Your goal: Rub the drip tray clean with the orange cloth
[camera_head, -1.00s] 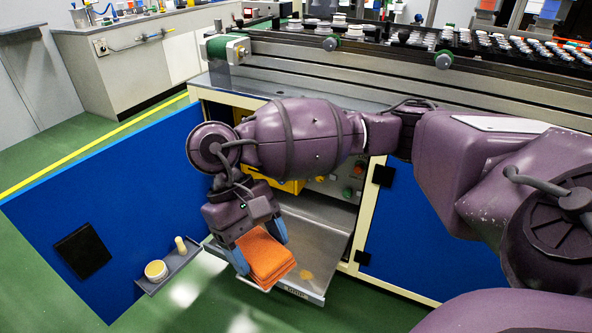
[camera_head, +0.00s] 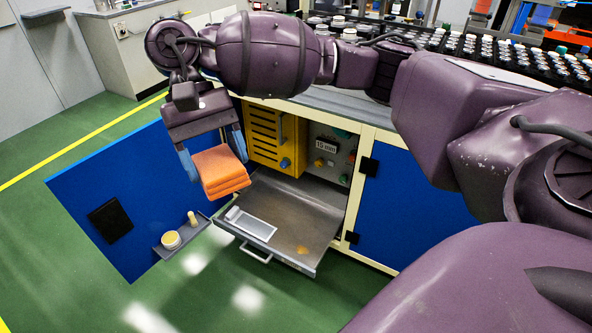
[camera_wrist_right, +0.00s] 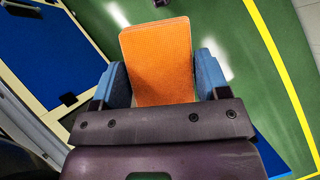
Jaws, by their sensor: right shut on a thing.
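The orange cloth (camera_head: 220,172) is a folded pad held between the blue fingers of my right gripper (camera_head: 214,158). It also shows in the right wrist view (camera_wrist_right: 158,62), with a finger on each side. The gripper hangs above and left of the drip tray (camera_head: 285,205), and the cloth is clear of the tray. The drip tray is a pulled-out grey metal drawer with a front handle. A brownish-yellow stain (camera_head: 302,250) lies near its front right. A pale flat piece (camera_head: 252,223) lies at its front left. My left gripper is not in view.
A blue cabinet door (camera_head: 120,200) stands open at left, with a small shelf (camera_head: 182,236) carrying a round pot (camera_head: 171,240) and a small cylinder (camera_head: 192,218). A yellow box (camera_head: 270,140) and knobs sit inside the cabinet. Green floor is free in front.

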